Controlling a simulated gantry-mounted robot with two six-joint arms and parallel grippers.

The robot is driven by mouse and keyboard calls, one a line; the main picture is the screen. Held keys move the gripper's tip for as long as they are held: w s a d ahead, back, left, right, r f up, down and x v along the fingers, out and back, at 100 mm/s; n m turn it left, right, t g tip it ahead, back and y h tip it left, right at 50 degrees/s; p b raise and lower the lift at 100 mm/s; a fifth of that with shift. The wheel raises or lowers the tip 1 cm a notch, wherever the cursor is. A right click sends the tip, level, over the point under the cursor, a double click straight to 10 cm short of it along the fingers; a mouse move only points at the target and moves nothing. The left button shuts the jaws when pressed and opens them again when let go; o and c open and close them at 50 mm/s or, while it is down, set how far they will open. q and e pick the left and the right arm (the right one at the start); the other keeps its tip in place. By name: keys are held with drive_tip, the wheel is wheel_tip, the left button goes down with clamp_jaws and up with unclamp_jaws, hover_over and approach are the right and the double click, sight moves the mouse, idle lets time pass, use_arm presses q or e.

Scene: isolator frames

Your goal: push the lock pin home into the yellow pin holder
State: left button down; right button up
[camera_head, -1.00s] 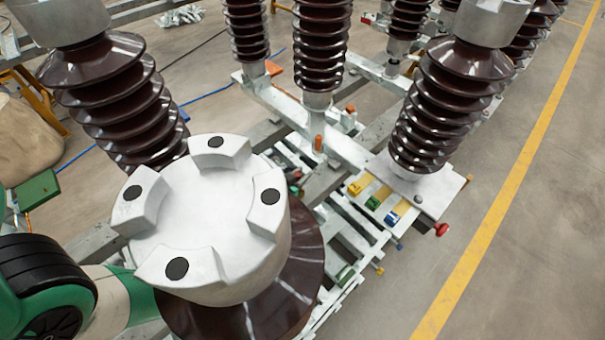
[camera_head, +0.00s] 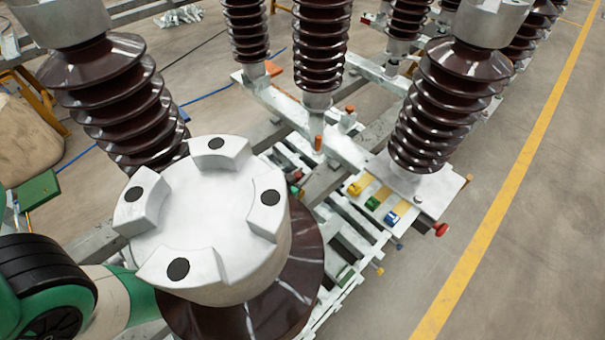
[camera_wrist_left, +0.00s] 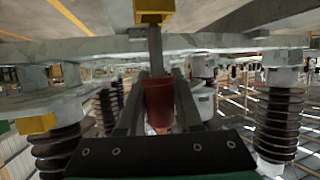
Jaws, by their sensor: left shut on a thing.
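The lock pin shows in the left wrist view as a grey shaft (camera_wrist_left: 155,50) with a red-brown grip (camera_wrist_left: 158,102). My left gripper (camera_wrist_left: 159,85) is shut on the grip, one finger on each side. The shaft points to the top of the picture, where its end meets a yellow pin holder (camera_wrist_left: 154,17), cut off by the frame edge. How deep the shaft sits in it cannot be told. In the head view only my left arm shows at lower left; the jaws and the pin are hidden there. My right gripper is not in view.
A large insulator with a white cap (camera_head: 210,215) fills the head view's near middle. Brown insulators (camera_head: 440,110) stand around on a metal frame. Small yellow (camera_head: 355,188), green (camera_head: 373,202) and blue (camera_head: 391,217) blocks sit on a plate, near a red knob (camera_head: 440,230). The right floor is clear.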

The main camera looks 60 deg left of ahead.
use_arm(q)
drive_tip(key=shift+f, duration=0.2)
drive_tip(key=shift+d+f+b, duration=0.15)
drive_tip(key=shift+f+b, duration=0.3)
drive_tip(key=shift+b, duration=0.05)
drive_tip(key=shift+a+r+p, duration=0.2)
drive_tip(key=shift+r+p, duration=0.3)
drive_tip(key=shift+r, duration=0.1)
drive_tip(key=shift+s, duration=0.1)
idle(1.3)
drive_tip(key=shift+r, duration=0.1)
idle(1.9)
drive_tip(key=shift+f, duration=0.35)
